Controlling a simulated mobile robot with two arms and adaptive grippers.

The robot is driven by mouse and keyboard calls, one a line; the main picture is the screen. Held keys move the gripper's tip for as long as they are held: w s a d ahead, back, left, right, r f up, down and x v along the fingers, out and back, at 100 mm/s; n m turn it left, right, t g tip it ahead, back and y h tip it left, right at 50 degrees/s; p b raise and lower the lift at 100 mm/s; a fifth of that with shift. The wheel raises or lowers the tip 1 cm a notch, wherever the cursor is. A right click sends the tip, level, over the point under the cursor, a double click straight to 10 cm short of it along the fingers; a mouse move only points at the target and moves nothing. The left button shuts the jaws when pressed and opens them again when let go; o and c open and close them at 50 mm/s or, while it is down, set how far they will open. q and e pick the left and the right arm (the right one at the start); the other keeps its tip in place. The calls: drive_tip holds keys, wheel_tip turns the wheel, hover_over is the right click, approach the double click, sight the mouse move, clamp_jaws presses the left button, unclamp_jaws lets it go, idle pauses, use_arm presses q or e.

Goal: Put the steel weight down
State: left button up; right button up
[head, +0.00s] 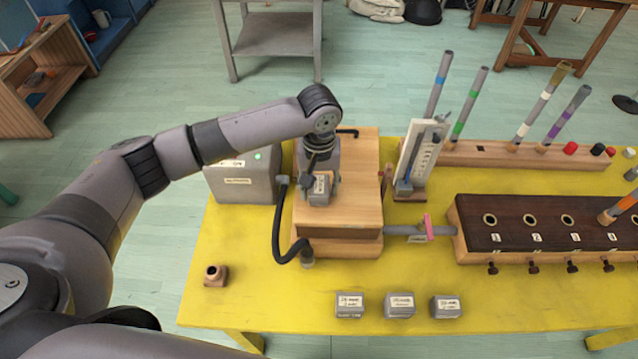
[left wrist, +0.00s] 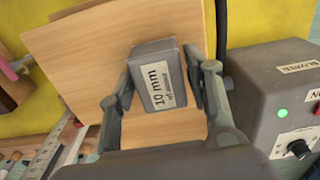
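A grey steel weight (head: 318,190) with a white label is between the fingers of my left gripper (head: 318,178), over the light wooden top of the bellows-like box (head: 354,200). In the left wrist view the weight (left wrist: 158,82) reads "10 mm" and has a finger of the gripper (left wrist: 162,85) against each side. The weight is at or just above the wooden top; I cannot tell whether it touches. My right gripper is not in view.
Three similar labelled weights (head: 399,305) stand along the yellow table's (head: 250,290) front edge. A grey blower box (head: 240,182) is left of the wooden box, with a black hose (head: 281,225). A gauge stand (head: 415,160) and dark-topped wooden block (head: 545,215) are right.

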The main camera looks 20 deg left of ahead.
sight(319, 185)
use_arm(q)
drive_tip(key=shift+o, duration=0.8)
drive_tip(key=shift+r, duration=0.3)
wheel_tip(319, 185, up, 12)
drive_tip(key=b, duration=0.2)
drive_tip(key=shift+f, duration=0.2)
